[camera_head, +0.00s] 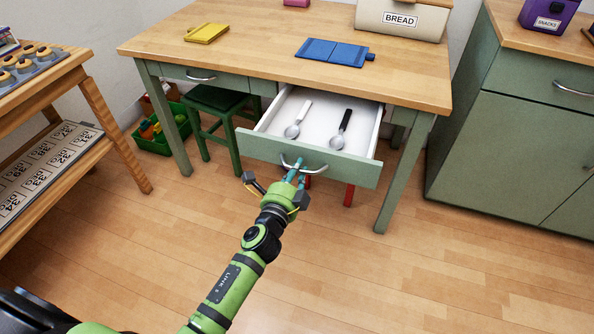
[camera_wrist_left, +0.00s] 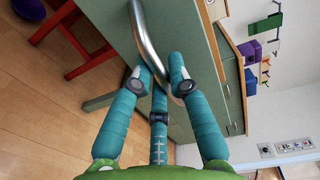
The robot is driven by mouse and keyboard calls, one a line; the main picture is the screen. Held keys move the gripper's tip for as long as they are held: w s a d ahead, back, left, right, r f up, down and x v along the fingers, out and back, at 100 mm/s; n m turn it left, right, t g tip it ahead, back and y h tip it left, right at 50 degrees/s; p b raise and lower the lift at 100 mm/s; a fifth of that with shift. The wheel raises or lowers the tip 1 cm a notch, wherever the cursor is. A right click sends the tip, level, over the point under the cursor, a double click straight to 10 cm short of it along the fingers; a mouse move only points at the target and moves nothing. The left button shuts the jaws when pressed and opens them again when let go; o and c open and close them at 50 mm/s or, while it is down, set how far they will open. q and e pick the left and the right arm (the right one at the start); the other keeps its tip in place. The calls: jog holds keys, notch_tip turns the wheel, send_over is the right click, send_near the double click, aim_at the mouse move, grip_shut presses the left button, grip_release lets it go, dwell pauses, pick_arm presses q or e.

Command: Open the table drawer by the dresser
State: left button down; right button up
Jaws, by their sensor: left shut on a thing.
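The table drawer (camera_head: 310,160) nearer the green dresser (camera_head: 528,110) is pulled well out from under the wooden table top. Inside it lie a white-handled spoon (camera_head: 298,120) and a black-handled spoon (camera_head: 341,130). My left gripper (camera_head: 297,175) is at the drawer's curved metal handle (camera_head: 303,167), with its teal fingers shut around it. In the left wrist view the fingers (camera_wrist_left: 160,85) close on the metal handle (camera_wrist_left: 146,37) against the green drawer front. My right gripper is not in view.
The table's other drawer (camera_head: 200,76), at the left, is closed. A green stool (camera_head: 215,100) and a green crate (camera_head: 160,135) stand under and beside the table. A wooden shelf unit (camera_head: 60,150) is at the left. Floor in front of the drawer is clear.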

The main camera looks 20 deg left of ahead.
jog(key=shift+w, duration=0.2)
pick_arm(q)
jog(key=c, duration=1.2)
grip_release()
jog(key=shift+o, duration=0.2)
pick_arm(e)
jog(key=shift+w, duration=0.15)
pick_arm(q)
jog(key=s, duration=1.2)
jog(key=shift+a+r, duration=0.25)
jog(key=shift+r, duration=0.05)
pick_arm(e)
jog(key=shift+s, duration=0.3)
